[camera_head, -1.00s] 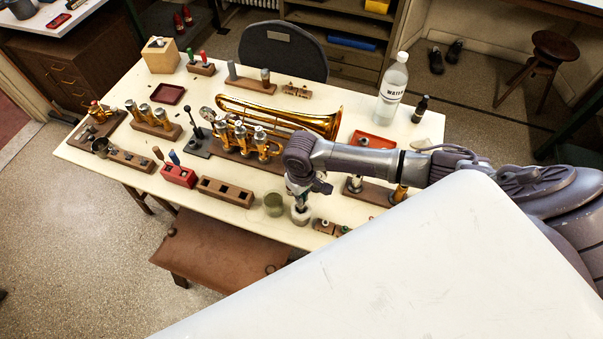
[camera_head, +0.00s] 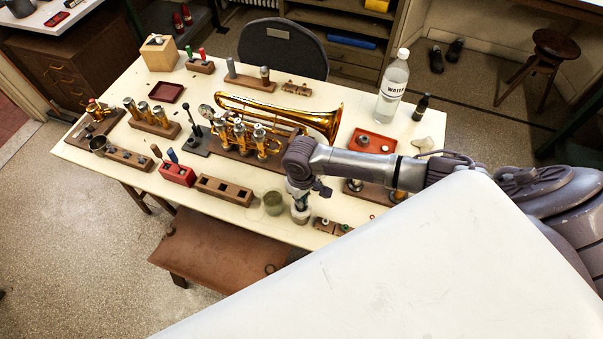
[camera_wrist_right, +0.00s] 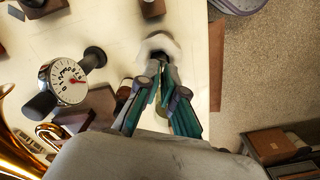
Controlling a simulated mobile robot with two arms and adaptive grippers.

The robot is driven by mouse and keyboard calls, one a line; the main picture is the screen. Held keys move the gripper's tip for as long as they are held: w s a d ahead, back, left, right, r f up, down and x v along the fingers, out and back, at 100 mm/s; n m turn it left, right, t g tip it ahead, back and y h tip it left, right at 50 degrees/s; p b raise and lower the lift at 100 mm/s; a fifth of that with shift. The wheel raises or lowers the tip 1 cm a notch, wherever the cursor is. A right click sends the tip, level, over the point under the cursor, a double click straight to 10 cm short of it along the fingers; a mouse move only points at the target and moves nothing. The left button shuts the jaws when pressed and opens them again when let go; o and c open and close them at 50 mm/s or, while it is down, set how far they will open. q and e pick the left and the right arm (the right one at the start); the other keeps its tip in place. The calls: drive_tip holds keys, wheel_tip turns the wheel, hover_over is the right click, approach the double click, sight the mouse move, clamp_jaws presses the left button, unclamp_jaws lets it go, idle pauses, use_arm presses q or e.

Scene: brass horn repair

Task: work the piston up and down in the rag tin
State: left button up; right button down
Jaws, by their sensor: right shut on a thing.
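My right gripper (camera_head: 300,198) points down over the rag tin (camera_head: 300,215) at the front edge of the table. In the right wrist view, the fingers (camera_wrist_right: 162,78) are close together at the tin's opening, which white rag (camera_wrist_right: 160,43) surrounds. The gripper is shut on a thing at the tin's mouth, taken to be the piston. The fingers and rag hide it almost wholly, so its depth in the tin cannot be told. My left gripper is not in view.
A brass horn (camera_head: 280,112) lies behind. A wooden block with square holes (camera_head: 224,191) is to the left. A dial gauge (camera_wrist_right: 65,83) shows in the wrist view. A water bottle (camera_head: 393,85) stands at the back right.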

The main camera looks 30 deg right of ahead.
drive_tip(key=shift+r+p, duration=0.9)
drive_tip(key=shift+p, duration=0.05)
drive_tip(key=shift+r, duration=0.8)
drive_tip(key=shift+r, duration=0.15)
drive_tip(key=shift+r, duration=2.85)
